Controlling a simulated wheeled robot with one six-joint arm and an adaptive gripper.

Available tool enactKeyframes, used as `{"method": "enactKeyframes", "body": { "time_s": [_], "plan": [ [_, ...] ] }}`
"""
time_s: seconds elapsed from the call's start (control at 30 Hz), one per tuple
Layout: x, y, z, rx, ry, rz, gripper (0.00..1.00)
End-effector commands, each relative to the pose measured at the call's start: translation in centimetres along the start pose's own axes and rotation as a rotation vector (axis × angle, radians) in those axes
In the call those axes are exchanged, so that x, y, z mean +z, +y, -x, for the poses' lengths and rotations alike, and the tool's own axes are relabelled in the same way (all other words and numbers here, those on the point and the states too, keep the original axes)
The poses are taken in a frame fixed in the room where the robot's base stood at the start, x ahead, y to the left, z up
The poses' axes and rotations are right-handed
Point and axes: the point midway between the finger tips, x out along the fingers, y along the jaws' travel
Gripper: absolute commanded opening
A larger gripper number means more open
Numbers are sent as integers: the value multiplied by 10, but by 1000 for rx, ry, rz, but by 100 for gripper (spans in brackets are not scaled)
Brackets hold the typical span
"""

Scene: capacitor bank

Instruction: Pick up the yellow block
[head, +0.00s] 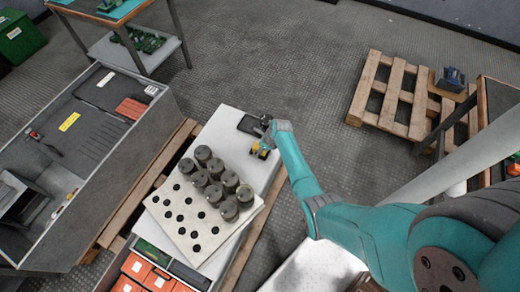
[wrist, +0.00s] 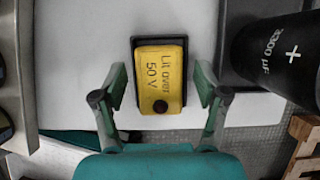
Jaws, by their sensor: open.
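The yellow block (wrist: 161,73) has a black base and the words "Lit over 50 V", with a dark round spot near its lower edge in the wrist view. It sits on the white work surface (wrist: 80,60). In the head view the yellow block (head: 262,152) shows small, just below my gripper (head: 265,142). In the wrist view my gripper (wrist: 160,98) is open, with one finger on each side of the block. There is a visible gap between each finger and the block. I cannot tell the height of the fingertips above the surface.
A black capacitor marked 3300 µF (wrist: 278,60) is close at the right in the wrist view. In the head view a perforated white board (head: 195,240) carries several grey cylinders (head: 215,172) to the left of the block. A dark tray (head: 249,125) lies behind it.

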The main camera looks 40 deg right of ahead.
Motion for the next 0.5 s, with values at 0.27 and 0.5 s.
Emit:
{"method": "enactKeyframes", "body": {
  "time_s": [0.27,0.5],
  "plan": [
    [0,0,0,0,0,0,18],
    [0,0,0,0,0,0,3]
  ]
}}
